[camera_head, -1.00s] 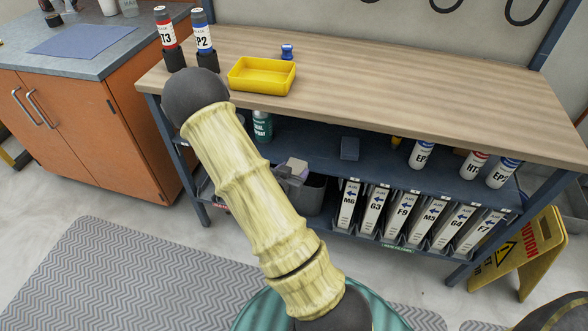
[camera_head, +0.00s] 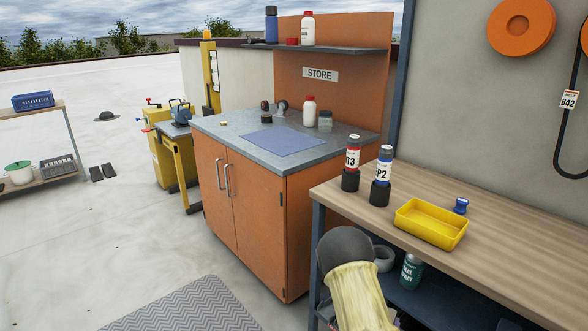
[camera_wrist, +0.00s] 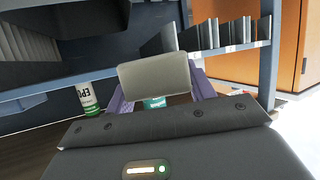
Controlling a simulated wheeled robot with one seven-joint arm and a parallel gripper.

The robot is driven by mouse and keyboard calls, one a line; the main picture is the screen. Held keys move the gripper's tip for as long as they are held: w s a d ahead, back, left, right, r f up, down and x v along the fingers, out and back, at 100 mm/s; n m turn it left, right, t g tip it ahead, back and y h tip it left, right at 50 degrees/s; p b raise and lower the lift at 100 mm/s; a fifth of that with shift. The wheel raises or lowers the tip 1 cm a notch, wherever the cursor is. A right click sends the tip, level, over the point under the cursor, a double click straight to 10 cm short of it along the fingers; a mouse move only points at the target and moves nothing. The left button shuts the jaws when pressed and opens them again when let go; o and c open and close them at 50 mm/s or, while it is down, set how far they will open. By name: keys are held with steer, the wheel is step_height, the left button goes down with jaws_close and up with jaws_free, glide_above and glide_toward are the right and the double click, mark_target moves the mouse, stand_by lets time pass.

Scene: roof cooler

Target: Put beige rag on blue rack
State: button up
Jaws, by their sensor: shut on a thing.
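In the wrist view a beige block-like rag (camera_wrist: 158,78) is held between the purple fingers of my gripper (camera_wrist: 156,92). The gripper is shut on it, and the rag hides most of the fingertips. My gripper and the rag are out of sight in the head view, where only part of my arm shows at the bottom. No thing is clearly the blue rack.
The workbench top (camera_head: 520,235) bears a yellow tray (camera_head: 432,222) and two labelled bottles. An orange cabinet (camera_head: 240,205) with a blue mat (camera_head: 283,142) stands left of it. In the wrist view a green-white bottle (camera_wrist: 86,97) is near the gripper.

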steer(key=w+a+f+n+t+y, duration=0.1)
steer(key=a+f+n+y, duration=0.15)
steer(key=a, duration=0.25)
steer(key=w+a+f+n+t+y, duration=0.1)
steer(key=w+a+f+n+y, duration=0.1)
steer(key=a+n+y, duration=0.3)
steer(key=s+r+m+p, duration=0.1)
steer(key=s+r+p, duration=0.1)
steer(key=r+p, duration=1.1)
steer(key=s+r+m+h+p, duration=0.1)
steer(key=s+r+p, duration=0.1)
steer(key=r+p, duration=1)
step_height(320, 180, up, 2)
steer(key=shift+s+a+p, duration=0.25)
steer(key=shift+p, duration=0.1)
steer(key=shift+f+m, duration=0.1)
steer(key=shift+m, duration=0.15)
steer(key=s+f, duration=0.4)
steer(key=f, duration=0.1)
steer(key=shift+s+f, duration=0.15)
steer(key=shift+f, duration=0.05)
